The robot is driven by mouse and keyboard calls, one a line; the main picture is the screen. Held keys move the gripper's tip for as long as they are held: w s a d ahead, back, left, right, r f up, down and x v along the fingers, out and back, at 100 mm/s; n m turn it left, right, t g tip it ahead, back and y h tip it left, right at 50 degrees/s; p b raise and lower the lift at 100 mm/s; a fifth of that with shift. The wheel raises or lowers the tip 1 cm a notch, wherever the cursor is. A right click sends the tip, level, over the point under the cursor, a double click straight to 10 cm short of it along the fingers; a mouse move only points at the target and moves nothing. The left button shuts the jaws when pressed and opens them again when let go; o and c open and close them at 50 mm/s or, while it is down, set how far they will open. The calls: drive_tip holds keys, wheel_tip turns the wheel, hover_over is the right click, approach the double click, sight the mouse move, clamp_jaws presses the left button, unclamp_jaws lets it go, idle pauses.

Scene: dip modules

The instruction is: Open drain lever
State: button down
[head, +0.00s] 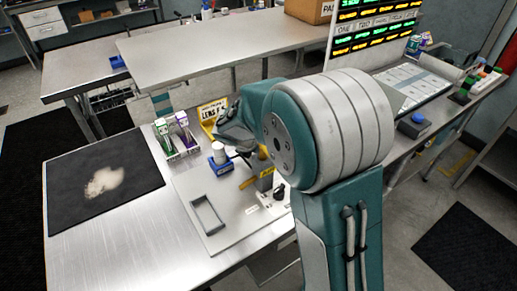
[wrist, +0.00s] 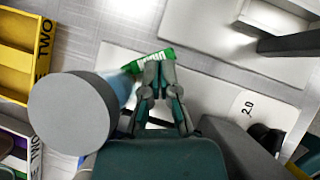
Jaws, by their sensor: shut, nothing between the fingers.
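In the wrist view my gripper (wrist: 158,72) is shut, with its fingertips together and nothing between them. The tips overlap a green label (wrist: 150,62) with white lettering, too small to read surely. I cannot tell whether they touch it. No drain lever can be made out for certain; my fingers and the parts near them may hide it. A large round grey disc (wrist: 70,112) stands left of the fingers. In the head view my arm covers much of the metal fixture plate (head: 185,189).
In the head view a rack holds a green carton (head: 161,131) and a purple one (head: 182,124). A yellow bin (head: 211,108) stands behind a blue-and-white container (head: 218,154). A black mat (head: 75,195) lies left. In the wrist view a black knob (wrist: 265,140) is at right.

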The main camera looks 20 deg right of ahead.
drive_tip(key=shift+s+a, duration=0.35)
drive_tip(key=shift+a, duration=0.45)
drive_tip(key=s+d+v, duration=0.1)
drive_tip(key=v, duration=1.2)
drive_tip(key=shift+s+r, duration=0.35)
drive_tip(key=shift+s, duration=0.15)
